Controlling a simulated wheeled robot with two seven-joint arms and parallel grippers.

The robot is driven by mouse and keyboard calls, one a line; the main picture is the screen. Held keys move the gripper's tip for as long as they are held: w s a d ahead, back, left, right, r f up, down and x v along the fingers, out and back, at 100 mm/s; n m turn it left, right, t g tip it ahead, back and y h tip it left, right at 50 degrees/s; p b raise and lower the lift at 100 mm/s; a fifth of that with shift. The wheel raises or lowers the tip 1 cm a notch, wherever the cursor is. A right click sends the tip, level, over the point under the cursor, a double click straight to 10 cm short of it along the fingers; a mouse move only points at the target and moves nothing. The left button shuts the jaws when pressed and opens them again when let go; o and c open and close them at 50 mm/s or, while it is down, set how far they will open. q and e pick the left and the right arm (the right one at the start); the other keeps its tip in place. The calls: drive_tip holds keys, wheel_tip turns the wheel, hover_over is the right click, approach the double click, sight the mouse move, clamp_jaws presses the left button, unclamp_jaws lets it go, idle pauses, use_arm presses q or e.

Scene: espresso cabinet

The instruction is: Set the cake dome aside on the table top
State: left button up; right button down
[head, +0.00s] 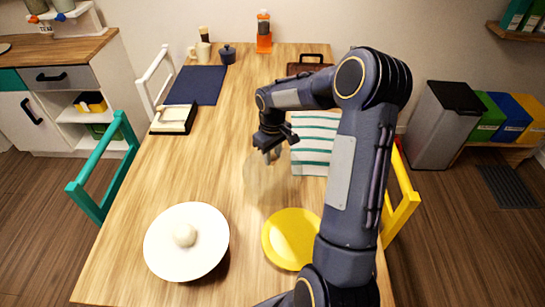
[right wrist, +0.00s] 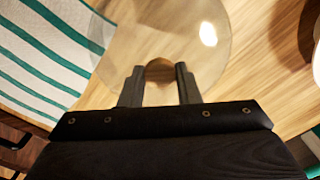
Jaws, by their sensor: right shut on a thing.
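The cake dome (head: 262,184) is clear and faint, and shows near the middle of the table top (head: 240,125). My right gripper (head: 272,154) is above it, shut on its knob. In the right wrist view the gripper's two fingers (right wrist: 159,88) stand either side of the round brown knob (right wrist: 159,70), and the clear dome (right wrist: 205,60) spreads out beyond it. I cannot tell whether the dome's rim touches the table. A white cake stand (head: 160,245) with a pale round lump (head: 185,235) on it is at the front left, uncovered. My left gripper is not in view.
A yellow plate (head: 290,238) is just in front of the dome. A striped cloth (head: 312,155) lies right of it. A dark blue mat (head: 197,85) and a small tray (head: 174,118) are further left. Bare wood lies between the tray and the dome.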

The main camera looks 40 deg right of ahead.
drive_tip(key=c, duration=1.5)
unclamp_jaws()
drive_tip(key=shift+f, duration=0.15)
drive_tip(key=o, duration=0.4)
wheel_tip(320, 180, up, 12)
drive_tip(key=s+a+r+t, duration=0.2)
drive_tip(key=s+a+r, duration=0.3)
drive_tip(key=s, duration=0.1)
drive_tip(key=s+a+f+m+t+y, duration=0.1)
drive_tip(key=s+a, duration=0.3)
drive_tip(key=s, duration=0.1)
drive_tip(key=s+a+m+t+y, duration=0.1)
drive_tip(key=s+a, duration=0.4)
drive_tip(key=s, duration=0.1)
drive_tip(key=s+a+f+t+y, duration=0.1)
drive_tip(key=s+a, duration=0.3)
drive_tip(key=s, duration=0.2)
drive_tip(key=shift+s+a+f+m+t+y, duration=0.15)
drive_tip(key=shift+a+f+m+t+y, duration=0.15)
drive_tip(key=shift+a+f+m+y, duration=0.1)
